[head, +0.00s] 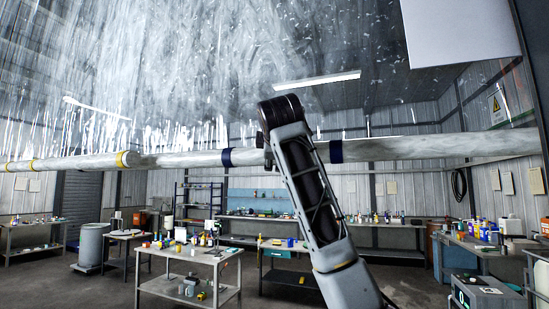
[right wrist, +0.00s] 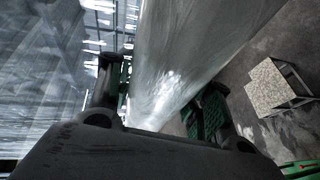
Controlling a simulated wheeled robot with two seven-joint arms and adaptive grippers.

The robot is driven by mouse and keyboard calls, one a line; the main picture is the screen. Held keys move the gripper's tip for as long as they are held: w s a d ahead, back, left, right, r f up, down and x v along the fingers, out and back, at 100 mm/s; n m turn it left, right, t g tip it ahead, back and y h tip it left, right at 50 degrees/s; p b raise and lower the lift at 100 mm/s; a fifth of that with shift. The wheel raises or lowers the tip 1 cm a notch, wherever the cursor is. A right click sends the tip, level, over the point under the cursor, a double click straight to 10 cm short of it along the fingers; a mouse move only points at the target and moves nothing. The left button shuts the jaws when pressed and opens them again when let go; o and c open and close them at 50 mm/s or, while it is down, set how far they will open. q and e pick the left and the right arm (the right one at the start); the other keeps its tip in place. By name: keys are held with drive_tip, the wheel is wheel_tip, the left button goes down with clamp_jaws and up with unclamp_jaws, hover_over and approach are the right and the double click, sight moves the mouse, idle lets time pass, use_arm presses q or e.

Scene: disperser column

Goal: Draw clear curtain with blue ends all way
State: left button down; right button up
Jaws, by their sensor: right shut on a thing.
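A long pale, streaky tube-like roll runs across the head view. The part with blue bands, the clear curtain (head: 247,157), has a dark blue band (head: 226,157) on the left and another blue band (head: 336,151) on the right. My right gripper (head: 268,150) is at the roll between these bands, partly hidden behind my own arm. In the right wrist view my right gripper (right wrist: 166,105) has one green-padded finger on each side of the translucent curtain (right wrist: 185,55) and is shut on it. My left gripper is not in view.
The roll's left part has yellow bands (head: 122,159). A streaky translucent surface (head: 190,60) fills the upper left. Below stand a metal cart (head: 188,258), a grey drum (head: 92,245) and cluttered workbenches (head: 490,255). Open floor (head: 60,285) shows at lower left.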

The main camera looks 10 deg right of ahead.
drive_tip(key=o, duration=1)
drive_tip(key=shift+s+d+r, duration=0.1)
drive_tip(key=shift+s+r, duration=0.05)
drive_tip(key=shift+r, duration=0.3)
drive_tip(key=o, duration=0.4)
drive_tip(key=shift+w+f, duration=0.15)
drive_tip(key=shift+w, duration=0.1)
drive_tip(key=shift+o, duration=0.2)
drive_tip(key=shift+s, duration=0.1)
drive_tip(key=shift+s, duration=0.15)
drive_tip(key=shift+s, duration=0.1)
drive_tip(key=v, duration=1.1)
drive_tip(key=shift+s+a, duration=0.25)
drive_tip(key=shift+s, duration=0.05)
